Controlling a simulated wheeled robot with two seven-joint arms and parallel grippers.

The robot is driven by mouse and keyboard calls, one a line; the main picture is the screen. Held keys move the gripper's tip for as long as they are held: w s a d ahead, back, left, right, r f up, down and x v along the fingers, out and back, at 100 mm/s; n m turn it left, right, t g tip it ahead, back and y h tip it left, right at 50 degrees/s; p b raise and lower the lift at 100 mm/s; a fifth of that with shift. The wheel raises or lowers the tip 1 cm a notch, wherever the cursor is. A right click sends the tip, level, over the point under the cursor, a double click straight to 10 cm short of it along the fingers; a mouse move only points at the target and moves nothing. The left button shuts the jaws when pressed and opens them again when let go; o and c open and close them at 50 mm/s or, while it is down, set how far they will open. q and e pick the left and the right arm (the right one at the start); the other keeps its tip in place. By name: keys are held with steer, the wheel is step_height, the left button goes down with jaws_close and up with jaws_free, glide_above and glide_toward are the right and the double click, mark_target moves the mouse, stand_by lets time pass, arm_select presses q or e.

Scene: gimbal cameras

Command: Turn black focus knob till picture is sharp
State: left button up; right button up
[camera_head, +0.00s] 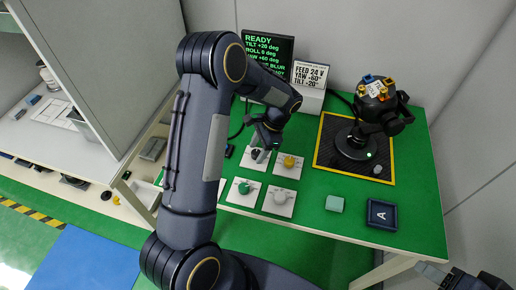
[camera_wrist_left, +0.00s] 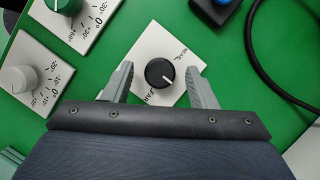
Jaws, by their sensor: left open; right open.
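The black focus knob (camera_wrist_left: 160,72) sits on a white plate (camera_wrist_left: 150,44) with partly readable lettering. My left gripper (camera_wrist_left: 160,78) is open, with one finger on each side of the knob and a gap visible on both sides. In the head view my left gripper (camera_head: 264,150) is over the black knob (camera_head: 255,154), partly covering it. The display screen (camera_head: 266,50) reads READY, TILT +20 deg, ROLL 0 deg, YAW +60 deg and a BLUR line that is partly hidden. My right gripper (camera_head: 436,274) is at the lower right corner, away from the panel, open and empty.
Yellow (camera_head: 289,162), green (camera_head: 244,188) and white (camera_head: 280,197) knobs stand on neighbouring plates. A black gimbal camera (camera_head: 378,110) stands on a yellow-edged mat at right. A card (camera_head: 309,76) reads FEED 24 V, YAW +60, TILT -20. A teal block (camera_head: 334,204) and a blue tray (camera_head: 382,203) lie at front.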

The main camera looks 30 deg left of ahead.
arm_select(q)
steer(key=shift+s+a+f, duration=0.1)
steer(key=shift+f, duration=0.1)
steer(key=shift+c, duration=0.2)
steer(key=c, duration=0.9)
steer(key=shift+n+g+h+b, duration=0.35)
steer(key=shift+n+h, duration=0.15)
steer(key=shift+n, duration=0.9)
steer(key=shift+a+n+h, duration=0.1)
steer(key=shift+n+h, duration=0.5)
steer(key=shift+n, duration=0.9)
